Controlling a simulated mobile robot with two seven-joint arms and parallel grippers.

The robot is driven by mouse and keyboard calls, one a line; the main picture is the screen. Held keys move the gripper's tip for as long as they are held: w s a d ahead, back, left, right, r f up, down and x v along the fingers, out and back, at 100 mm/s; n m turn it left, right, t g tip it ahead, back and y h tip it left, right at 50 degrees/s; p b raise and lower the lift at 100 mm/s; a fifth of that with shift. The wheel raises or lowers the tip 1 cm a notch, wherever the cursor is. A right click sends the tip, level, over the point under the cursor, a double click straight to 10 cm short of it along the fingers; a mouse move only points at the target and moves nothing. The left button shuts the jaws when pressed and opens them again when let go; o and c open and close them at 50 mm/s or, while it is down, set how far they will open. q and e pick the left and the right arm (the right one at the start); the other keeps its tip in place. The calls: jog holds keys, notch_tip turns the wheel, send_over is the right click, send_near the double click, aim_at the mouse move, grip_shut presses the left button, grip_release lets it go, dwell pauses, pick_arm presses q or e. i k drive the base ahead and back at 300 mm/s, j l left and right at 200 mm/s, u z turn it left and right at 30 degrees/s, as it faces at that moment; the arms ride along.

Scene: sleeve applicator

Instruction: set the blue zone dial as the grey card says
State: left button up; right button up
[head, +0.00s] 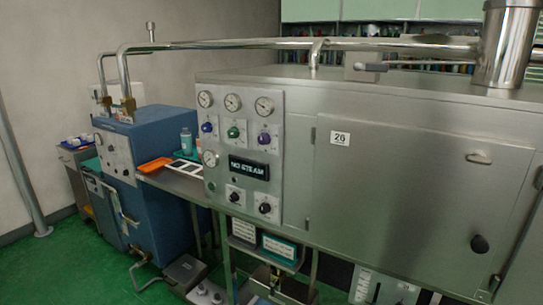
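A steel control panel (246,185) faces me on the front of the large machine. A blue dial (207,127) sits at its upper left, under a round gauge (205,99). A green dial (233,132) and a purple-looking dial (264,138) sit to its right, each under its own gauge. The blue dial's pointer and markings are too small to read. I cannot pick out a grey card for certain. Small white-and-dark cards (183,167) lie on the side shelf, and their writing is not legible. Neither gripper is in view.
A dark display (249,169) reads "NO STEAM", with two black knobs (234,196) (264,208) below it. A blue cabinet (157,185) stands left. An orange tray (156,164) and a bottle (186,141) stand on the shelf. Signs (279,247) hang under the panel. Green floor (75,270) is clear at lower left.

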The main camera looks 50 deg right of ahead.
aim_at(207, 127)
jog(key=z, duration=1.3)
